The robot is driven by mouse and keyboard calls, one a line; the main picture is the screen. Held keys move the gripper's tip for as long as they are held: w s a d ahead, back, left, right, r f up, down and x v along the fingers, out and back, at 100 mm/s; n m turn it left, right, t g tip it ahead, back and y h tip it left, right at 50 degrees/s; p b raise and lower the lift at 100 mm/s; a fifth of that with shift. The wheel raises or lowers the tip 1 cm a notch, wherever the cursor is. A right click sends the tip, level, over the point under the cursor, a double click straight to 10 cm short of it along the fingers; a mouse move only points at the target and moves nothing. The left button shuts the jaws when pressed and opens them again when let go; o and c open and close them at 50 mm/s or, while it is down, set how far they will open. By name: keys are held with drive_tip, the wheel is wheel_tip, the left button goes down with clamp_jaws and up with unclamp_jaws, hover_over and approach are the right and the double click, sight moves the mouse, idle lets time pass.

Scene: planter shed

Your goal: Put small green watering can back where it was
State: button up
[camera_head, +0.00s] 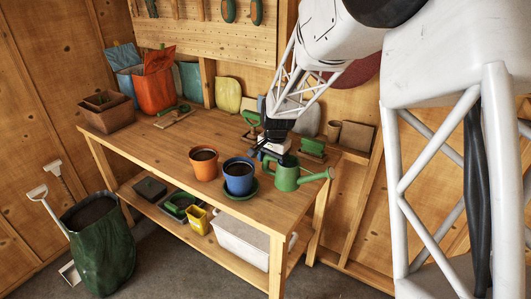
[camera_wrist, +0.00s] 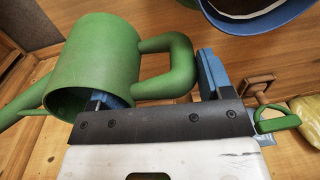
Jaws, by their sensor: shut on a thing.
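The small green watering can (camera_head: 287,178) is at the right end of the wooden bench, upright, with its spout pointing right. It also shows in the wrist view (camera_wrist: 92,62), with its handle (camera_wrist: 178,68) between my fingers. My gripper (camera_head: 277,153) reaches down to it from above and is shut on it at the handle side. The blue fingertips (camera_wrist: 156,78) show on either side of the handle. I cannot tell whether the can touches the bench top or hangs just above it.
A blue pot (camera_head: 239,178) on a green saucer (camera_head: 241,195) stands just left of the can, with an orange pot (camera_head: 204,164) beyond. The bench's middle left is clear.

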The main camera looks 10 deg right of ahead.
drive_tip(key=w+f, duration=0.1)
drive_tip(key=w, duration=1.1)
drive_tip(key=shift+w+d, duration=0.15)
drive_tip(key=shift+w, duration=0.05)
drive_tip(key=shift+f, duration=0.1)
drive_tip(key=shift+f, duration=0.1)
drive_tip(key=shift+f, duration=1.65)
drive_tip(key=shift+f, duration=0.15)
drive_tip(key=o, duration=1.3)
drive_tip(key=r, duration=0.8)
drive_tip(key=s+r, duration=0.1)
drive_tip(key=r, duration=0.3)
drive_tip(key=shift+d+r, duration=0.1)
drive_tip(key=shift+d, duration=0.25)
